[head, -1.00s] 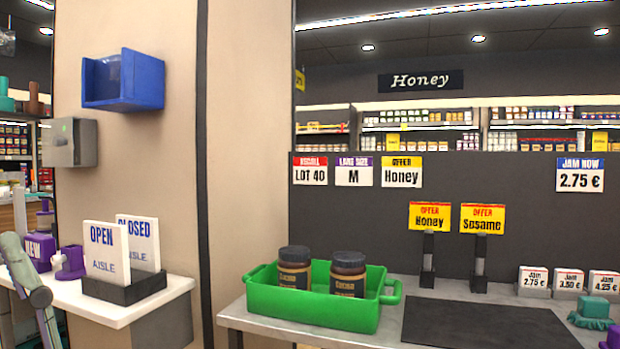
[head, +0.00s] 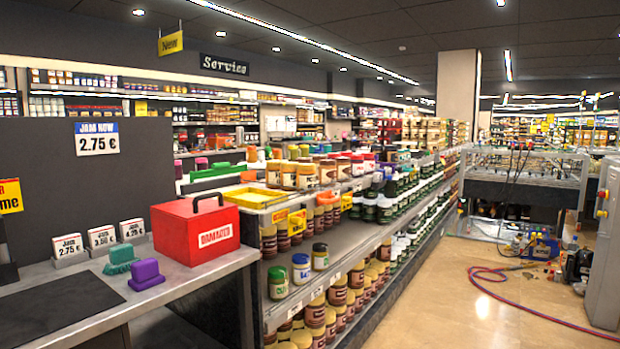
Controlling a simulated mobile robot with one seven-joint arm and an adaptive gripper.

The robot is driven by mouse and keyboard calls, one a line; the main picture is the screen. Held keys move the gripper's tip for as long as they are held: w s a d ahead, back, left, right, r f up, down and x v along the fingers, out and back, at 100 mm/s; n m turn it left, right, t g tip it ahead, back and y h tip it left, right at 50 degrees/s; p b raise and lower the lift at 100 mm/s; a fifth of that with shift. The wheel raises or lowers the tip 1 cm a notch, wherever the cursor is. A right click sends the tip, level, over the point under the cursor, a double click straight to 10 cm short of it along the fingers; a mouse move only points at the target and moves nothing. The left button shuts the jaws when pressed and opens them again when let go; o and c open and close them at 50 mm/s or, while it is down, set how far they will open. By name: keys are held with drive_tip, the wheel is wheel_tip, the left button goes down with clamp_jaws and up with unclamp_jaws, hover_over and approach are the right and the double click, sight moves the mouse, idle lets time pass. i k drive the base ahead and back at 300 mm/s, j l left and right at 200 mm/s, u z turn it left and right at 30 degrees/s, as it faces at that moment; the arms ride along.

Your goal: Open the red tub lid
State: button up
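The red tub (head: 194,232) stands on the grey counter in the left half of the head view. It is a box with a white label reading "DAMAGED" on its side. Its lid (head: 192,210) is red with a dark arched handle (head: 208,199) on top, and it looks closed. My gripper is not in the head view, so its state and its distance from the tub are hidden.
Green (head: 120,259) and purple (head: 146,275) stamp-like blocks sit before the tub, with white price cards (head: 102,238) to its left. Shelves of jars (head: 300,265) stand right of the counter.

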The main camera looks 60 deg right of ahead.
sight(188, 208)
drive_tip(key=l, duration=0.7)
drive_tip(key=i+l+z, duration=0.1)
drive_tip(key=l, duration=0.55)
drive_tip(key=i+l+z, duration=0.1)
drive_tip(key=l, duration=0.6)
drive_tip(key=i+l, duration=0.15)
drive_tip(key=l, duration=0.5)
drive_tip(key=i+l+z, duration=0.1)
drive_tip(key=l, duration=0.55)
drive_tip(key=i+l, duration=0.15)
drive_tip(key=l, duration=0.55)
drive_tip(key=i+l+z, duration=0.15)
drive_tip(key=l, duration=0.5)
drive_tip(key=i+l, duration=0.15)
drive_tip(key=l, duration=0.5)
drive_tip(key=u, duration=1.4)
